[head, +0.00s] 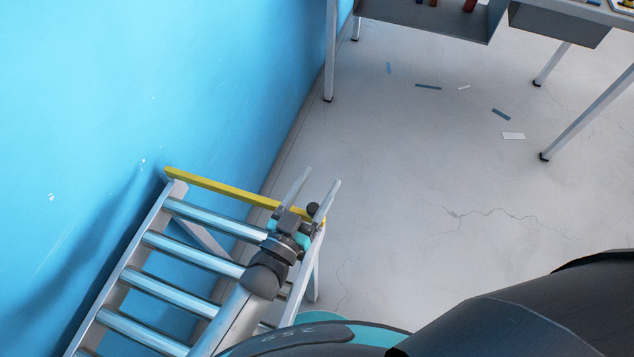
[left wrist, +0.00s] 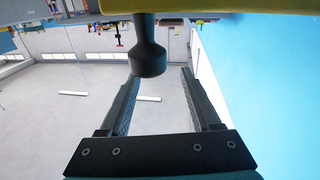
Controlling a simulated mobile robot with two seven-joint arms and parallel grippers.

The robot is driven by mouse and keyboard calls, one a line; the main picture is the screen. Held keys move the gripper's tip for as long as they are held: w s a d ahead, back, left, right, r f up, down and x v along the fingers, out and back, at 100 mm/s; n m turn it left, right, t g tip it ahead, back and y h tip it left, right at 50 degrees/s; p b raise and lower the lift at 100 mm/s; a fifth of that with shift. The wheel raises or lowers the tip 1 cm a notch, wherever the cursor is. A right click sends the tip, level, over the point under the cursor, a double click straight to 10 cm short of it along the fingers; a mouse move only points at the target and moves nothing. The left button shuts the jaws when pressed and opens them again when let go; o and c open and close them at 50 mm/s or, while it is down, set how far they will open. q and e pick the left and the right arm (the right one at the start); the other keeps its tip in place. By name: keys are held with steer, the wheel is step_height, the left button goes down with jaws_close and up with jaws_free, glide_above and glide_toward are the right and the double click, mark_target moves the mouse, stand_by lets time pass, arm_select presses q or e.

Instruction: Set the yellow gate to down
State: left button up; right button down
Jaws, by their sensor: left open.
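The yellow gate (head: 222,190) is a bar across the far end of a roller conveyor, running from the blue wall side to the right rail. A black knob (head: 312,209) is at its right end. My left gripper (head: 323,175) is open at that end, its two fingers pointing away past the bar, one on each side of the knob in this view. In the left wrist view, the yellow gate (left wrist: 215,5) fills the top edge and the knob (left wrist: 148,57) hangs below it, nearer the left finger. No grip on the knob shows. My right gripper is out of view.
The roller conveyor (head: 115,289) stands along the blue wall (head: 120,80). A workbench (head: 430,22) with metal legs stands at the back right. The grey floor (head: 420,180) between them is open, with a few flat scraps on it.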

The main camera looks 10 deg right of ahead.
arm_select(q)
steer(key=p+v, duration=0.1)
steer(key=v, duration=1.4)
steer(key=shift+s+p, duration=0.1)
steer(key=shift+p, duration=0.2)
